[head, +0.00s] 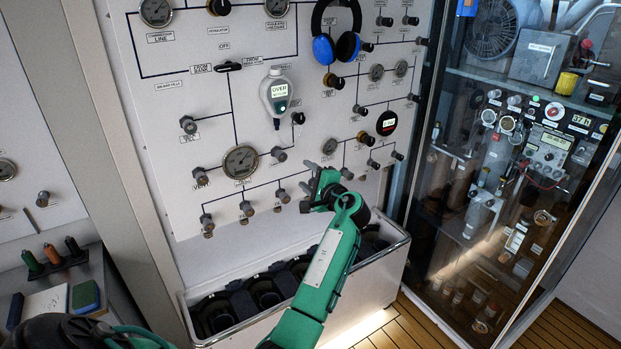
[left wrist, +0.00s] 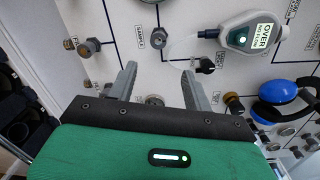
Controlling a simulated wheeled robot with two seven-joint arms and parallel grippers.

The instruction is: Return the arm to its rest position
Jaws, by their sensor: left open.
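My left gripper (head: 308,186) is at the end of the green arm in the head view. It is in front of the lower middle of the white panel (head: 180,110), above the bin with dark slots (head: 265,320). In the left wrist view its two grey fingers (left wrist: 158,72) are apart with nothing held between them. A valve knob (left wrist: 159,38) and a black valve (left wrist: 205,65) on the panel show beyond the fingertips. I cannot tell the exact distance to the panel.
A handheld meter reading OVER (head: 277,92) and blue headphones (head: 336,48) hang on the panel. Gauges and valves stick out around the arm. A glass cabinet (head: 515,160) stands on the right. A side bench (head: 95,270) is at the lower left.

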